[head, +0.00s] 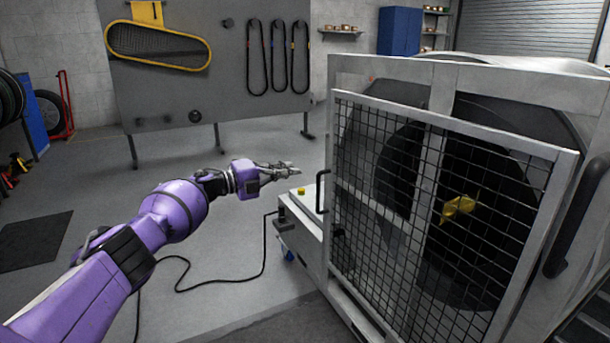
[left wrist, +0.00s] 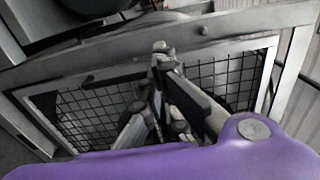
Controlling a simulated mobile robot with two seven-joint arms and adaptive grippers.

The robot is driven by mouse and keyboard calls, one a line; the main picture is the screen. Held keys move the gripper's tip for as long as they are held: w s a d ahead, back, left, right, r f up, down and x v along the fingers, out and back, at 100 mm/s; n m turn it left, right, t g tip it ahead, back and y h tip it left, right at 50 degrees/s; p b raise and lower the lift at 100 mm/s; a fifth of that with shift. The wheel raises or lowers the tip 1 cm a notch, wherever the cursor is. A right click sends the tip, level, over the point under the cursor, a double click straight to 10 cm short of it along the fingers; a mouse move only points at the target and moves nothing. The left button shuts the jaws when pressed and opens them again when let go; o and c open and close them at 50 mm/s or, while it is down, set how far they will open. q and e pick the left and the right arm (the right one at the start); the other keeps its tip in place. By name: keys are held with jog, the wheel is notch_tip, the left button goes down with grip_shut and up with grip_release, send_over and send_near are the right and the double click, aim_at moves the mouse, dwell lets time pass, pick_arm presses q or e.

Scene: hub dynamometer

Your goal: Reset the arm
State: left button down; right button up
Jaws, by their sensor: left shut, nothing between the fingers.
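My left arm, purple with black joints, reaches in from the left in the head view. Its gripper (head: 284,169) is shut and empty, hanging in the air left of the dynamometer cage (head: 428,125). In the left wrist view the closed fingers (left wrist: 162,55) lie in front of the mesh door (left wrist: 226,82); I cannot tell a contact there. In the head view the mesh door (head: 375,188) stands across the front of the cage with a dark handle (head: 320,192) at its left edge. My right gripper is not in view.
A low control box (head: 302,222) with a yellow-topped button (head: 301,191) stands left of the cage, below my gripper. A black cable (head: 262,262) runs over the floor. A grey panel (head: 225,70) with hanging belts stands behind. Open floor lies between panel and arm.

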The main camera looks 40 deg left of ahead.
pick_arm(q)
jog(key=shift+s+a+r, duration=0.1)
jog(key=shift+s+a, duration=0.15)
jog(key=shift+a, duration=0.3)
jog(key=shift+s+a, duration=0.2)
jog(key=shift+a, duration=0.35)
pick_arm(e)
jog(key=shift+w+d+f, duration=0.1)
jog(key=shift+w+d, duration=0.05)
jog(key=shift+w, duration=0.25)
